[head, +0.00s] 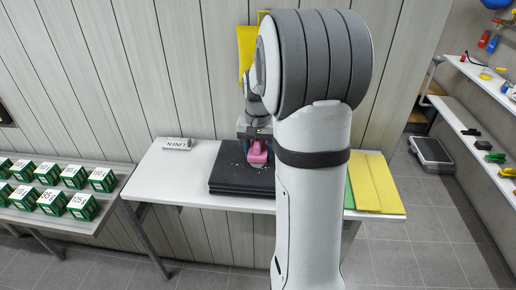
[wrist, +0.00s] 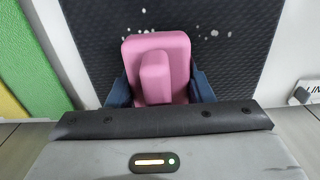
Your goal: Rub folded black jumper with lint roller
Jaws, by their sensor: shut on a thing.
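The folded black jumper (head: 228,184) lies as a flat dark stack on the white table (head: 160,185); its textured top also fills much of the wrist view (wrist: 240,65). White specks show on it, several beyond the roller in the wrist view. My gripper (head: 258,138) is over the jumper, its blue fingers shut on the pink lint roller (head: 257,154). In the wrist view the roller (wrist: 156,60) sits between the fingers, with a raised pink ridge towards me. I cannot tell whether its underside touches the jumper, since that is hidden.
A small sign (head: 177,143) stands at the table's back left. Yellow (head: 376,184) and green folded pieces lie at the right, partly behind my arm. Green boxes (head: 83,206) fill a left shelf. The table's left part is clear. A panelled wall is close behind.

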